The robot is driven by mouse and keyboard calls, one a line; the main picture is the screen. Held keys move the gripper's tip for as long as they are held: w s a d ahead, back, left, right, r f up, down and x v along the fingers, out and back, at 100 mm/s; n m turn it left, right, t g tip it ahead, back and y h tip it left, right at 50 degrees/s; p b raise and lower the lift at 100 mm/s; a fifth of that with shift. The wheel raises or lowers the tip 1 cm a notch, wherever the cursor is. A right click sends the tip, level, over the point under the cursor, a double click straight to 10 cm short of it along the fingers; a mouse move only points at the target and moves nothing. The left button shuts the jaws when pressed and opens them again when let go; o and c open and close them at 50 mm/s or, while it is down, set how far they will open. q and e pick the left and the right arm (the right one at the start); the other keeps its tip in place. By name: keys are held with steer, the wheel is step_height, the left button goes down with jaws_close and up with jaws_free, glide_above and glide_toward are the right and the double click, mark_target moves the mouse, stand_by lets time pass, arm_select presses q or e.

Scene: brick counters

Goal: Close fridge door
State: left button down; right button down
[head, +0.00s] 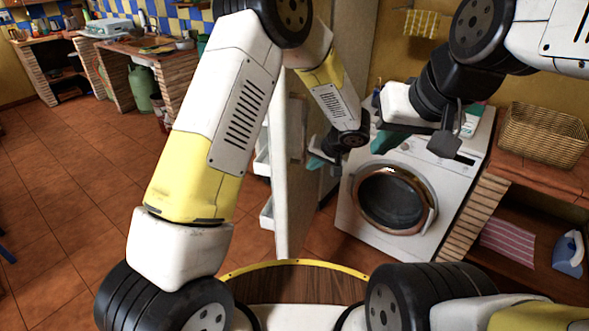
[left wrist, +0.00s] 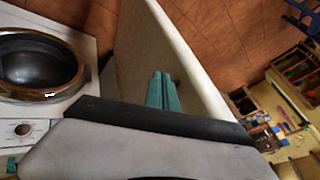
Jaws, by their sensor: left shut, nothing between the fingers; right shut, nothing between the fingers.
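The fridge door (head: 301,210) stands open, seen nearly edge-on in the middle of the head view. Its shelves stick out on the left side and its plain face is on the right. My arm covers its upper part, and the fridge body is not clearly visible. My left gripper (head: 316,161) is shut and empty, on the plain-face side of the door. In the left wrist view its teal fingertips (left wrist: 162,92) lie in front of the door panel (left wrist: 143,50); I cannot tell whether they touch. My right gripper (head: 385,141) is shut and empty, in front of the washing machine.
The washing machine (head: 352,205) stands right of the door. A wicker basket (head: 545,135) sits on the brick counter at the right, with an iron (head: 568,252) on the shelf below. The tiled floor (head: 90,180) left of the door is clear. A green gas bottle (head: 141,88) stands farther back.

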arm_select(q)
step_height(320, 180, down, 2)
steer(key=d+f, duration=0.1)
steer(key=d, duration=0.1)
glide_toward(291, 182)
step_height(291, 182, down, 4)
steer(key=w, duration=0.2)
steer(key=shift+a, duration=0.75)
steer(key=shift+a, duration=0.15)
